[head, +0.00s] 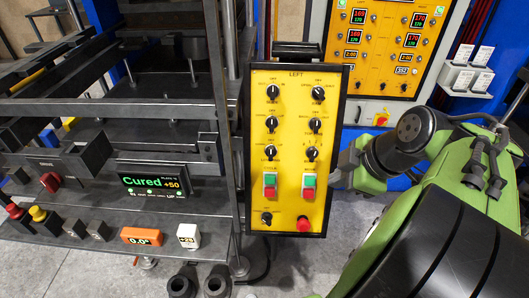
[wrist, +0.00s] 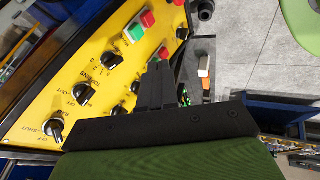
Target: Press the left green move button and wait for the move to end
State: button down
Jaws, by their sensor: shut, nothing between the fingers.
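The yellow LEFT control panel (head: 290,115) stands upright in the middle of the head view. Low on it are two button pairs, each green over red. The left green button (head: 270,180) and the right green button (head: 308,181) are both uncovered. My gripper (head: 341,178) is shut and empty at the panel's right edge, right of both pairs. In the wrist view the shut fingers (wrist: 157,85) lie over part of the yellow panel (wrist: 95,75) and hide some of it.
Several black knobs (head: 271,123) and a red round button (head: 304,223) share the panel. A grey press frame (head: 222,110) with a "Cured" display (head: 153,181) stands left. Another yellow panel (head: 385,50) is behind at the right. Grey floor (head: 95,272) lies below.

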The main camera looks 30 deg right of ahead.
jog(key=b, duration=0.2)
send_near(310, 180)
jog(key=a+f, duration=0.3)
jog(key=f, duration=0.2)
jog(key=w+d, duration=0.1)
jog(key=w+d+f, duration=0.1)
jog(key=shift+w+f, duration=0.1)
jog(key=shift+w, duration=0.2)
jog(key=shift+w+d+f+b, duration=0.2)
jog(key=shift+w+d+b, duration=0.1)
jog(key=shift+w, duration=0.1)
jog(key=shift+w+d+f+b, duration=0.15)
jog(key=shift+w+f+b, duration=0.1)
jog(key=shift+w, duration=0.1)
jog(key=shift+s+r, duration=0.1)
jog(key=shift+a, duration=0.1)
